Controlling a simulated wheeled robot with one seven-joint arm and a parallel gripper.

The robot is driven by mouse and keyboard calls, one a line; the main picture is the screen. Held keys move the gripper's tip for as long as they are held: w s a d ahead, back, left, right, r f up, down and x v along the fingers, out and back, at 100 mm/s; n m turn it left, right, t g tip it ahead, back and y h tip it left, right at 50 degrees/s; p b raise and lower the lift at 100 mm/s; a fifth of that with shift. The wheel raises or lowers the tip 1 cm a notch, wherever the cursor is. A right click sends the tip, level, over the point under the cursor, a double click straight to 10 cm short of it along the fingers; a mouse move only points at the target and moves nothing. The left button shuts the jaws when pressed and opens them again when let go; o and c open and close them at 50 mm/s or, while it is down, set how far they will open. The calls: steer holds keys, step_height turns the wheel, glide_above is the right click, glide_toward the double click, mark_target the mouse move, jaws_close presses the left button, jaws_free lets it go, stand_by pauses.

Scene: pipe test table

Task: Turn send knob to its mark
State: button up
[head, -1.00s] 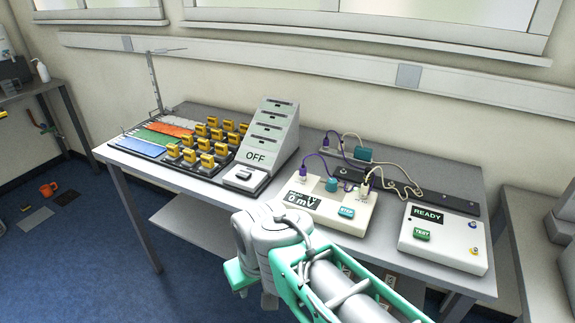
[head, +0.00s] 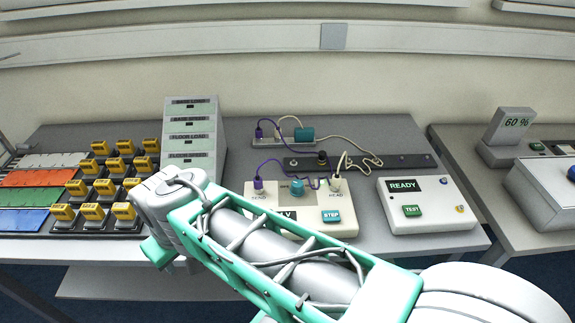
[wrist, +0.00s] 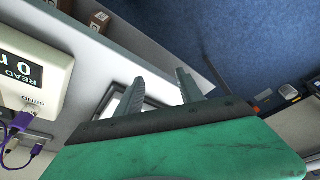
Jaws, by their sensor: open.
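A cream test box (head: 330,222) stands at the middle of the table, with SEND and READ sockets and a teal knob (head: 297,187) between them. A black knob (head: 322,157) stands on the dark strip (head: 390,161) behind it. I cannot tell which is the send knob, and no mark can be made out. In the wrist view, the box (wrist: 30,75) shows at the left, with a purple plug by its SEND label. My gripper (wrist: 162,84) is open and empty, off to the side of the box. In the head view my arm hides its fingers and the box's front left.
Purple and cream cables (head: 350,163) loop between the box and a socket block behind. A READY box (head: 428,205) stands at right, yellow-topped blocks (head: 105,185) and a grey stepped panel (head: 192,130) at left. Blue floor (wrist: 250,45) shows past the table edge.

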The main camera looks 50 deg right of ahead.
steer(key=shift+o, duration=0.5)
steer(key=w+d+r+g+p, duration=0.1)
steer(key=w+d+r+p, duration=0.1)
steer(key=d, duration=0.6)
step_height(320, 180, up, 2)
steer(key=shift+d+r+h+p, duration=0.2)
steer(key=shift+h+p, duration=0.1)
steer(key=shift+p, duration=0.25)
step_height(320, 180, up, 5)
steer(key=g+p, duration=0.2)
steer(key=p, duration=0.4)
glide_above(298, 184)
steer(key=shift+w+a+r, duration=0.1)
steer(key=shift+w+r, duration=0.1)
steer(key=shift+s+d+f, duration=0.2)
steer(key=shift+s, duration=0.05)
step_height(298, 184, down, 8)
steer(key=shift+w+r+p, duration=0.1)
steer(key=shift+r+p, duration=0.15)
steer(key=shift+p, duration=0.3)
steer(key=shift+c, duration=0.2)
jaws_close()
